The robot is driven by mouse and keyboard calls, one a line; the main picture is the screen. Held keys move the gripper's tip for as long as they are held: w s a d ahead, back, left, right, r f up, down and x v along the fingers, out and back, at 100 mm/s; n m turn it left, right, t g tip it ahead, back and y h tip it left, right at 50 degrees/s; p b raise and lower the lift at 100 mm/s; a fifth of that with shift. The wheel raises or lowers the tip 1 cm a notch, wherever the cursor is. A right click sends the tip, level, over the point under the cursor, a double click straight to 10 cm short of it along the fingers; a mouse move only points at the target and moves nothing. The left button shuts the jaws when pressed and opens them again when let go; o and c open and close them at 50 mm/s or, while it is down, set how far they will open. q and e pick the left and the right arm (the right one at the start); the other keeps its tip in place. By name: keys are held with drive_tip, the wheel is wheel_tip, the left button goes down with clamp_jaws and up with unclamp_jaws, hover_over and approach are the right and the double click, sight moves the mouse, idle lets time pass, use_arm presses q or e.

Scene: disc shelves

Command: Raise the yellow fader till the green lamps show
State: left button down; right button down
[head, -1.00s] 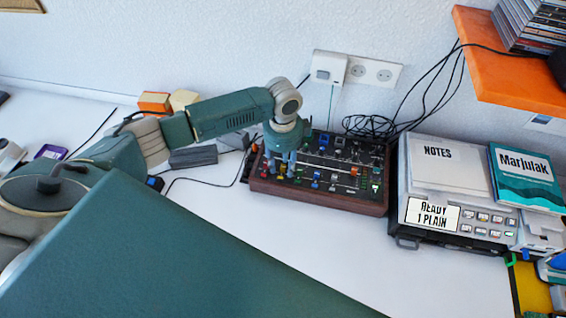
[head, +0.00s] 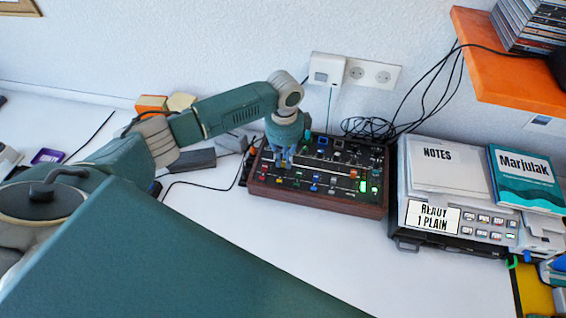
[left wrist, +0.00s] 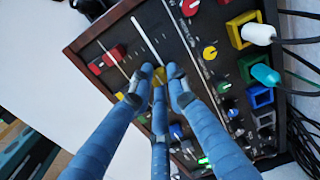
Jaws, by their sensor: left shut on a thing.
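The dark mixer with a wooden frame (head: 320,203) lies on the white desk. My left gripper (head: 283,162) comes down over its left part. In the left wrist view its blue fingers (left wrist: 160,84) are shut on the yellow fader cap (left wrist: 159,75), which shows between the tips. In the head view the fingers largely hide this cap. Green lamps (head: 363,187) glow on the mixer's right side. A green glow (left wrist: 203,160) also shows low in the left wrist view. My right gripper is not in view.
Black cables (head: 370,126) lie behind the mixer. The white desk in front (head: 330,245) is clear.

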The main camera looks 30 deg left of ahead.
sight(284, 162)
use_arm(q)
drive_tip(key=c, duration=1.6)
unclamp_jaws()
drive_tip(key=shift+s, duration=0.1)
drive_tip(key=shift+c, duration=0.2)
wheel_tip(284, 162, up, 12)
